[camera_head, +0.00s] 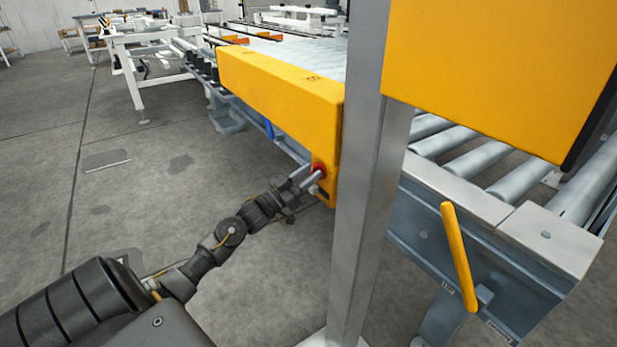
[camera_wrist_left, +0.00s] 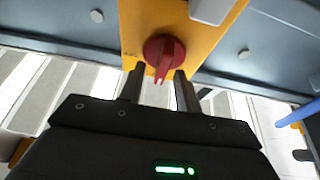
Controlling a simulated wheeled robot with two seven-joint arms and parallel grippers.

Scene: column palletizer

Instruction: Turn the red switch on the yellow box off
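The red switch (camera_head: 319,168) is on the lower yellow box (camera_head: 328,187), at the end of a long yellow housing, left of the grey post. In the left wrist view the red switch (camera_wrist_left: 164,50) is a round knob with a ridge pointing toward me, on the yellow box (camera_wrist_left: 135,30). My left gripper (camera_head: 309,179) is at the switch. In the wrist view the fingers of my left gripper (camera_wrist_left: 160,88) are apart, with the knob's ridge between their tips. A gap shows around the ridge; contact cannot be told. My right gripper is out of view.
A grey post (camera_head: 360,200) stands just right of the switch. A large yellow panel (camera_head: 500,65) hangs at upper right, above a roller conveyor (camera_head: 480,165). A yellow lever (camera_head: 458,255) sticks out from the conveyor side.

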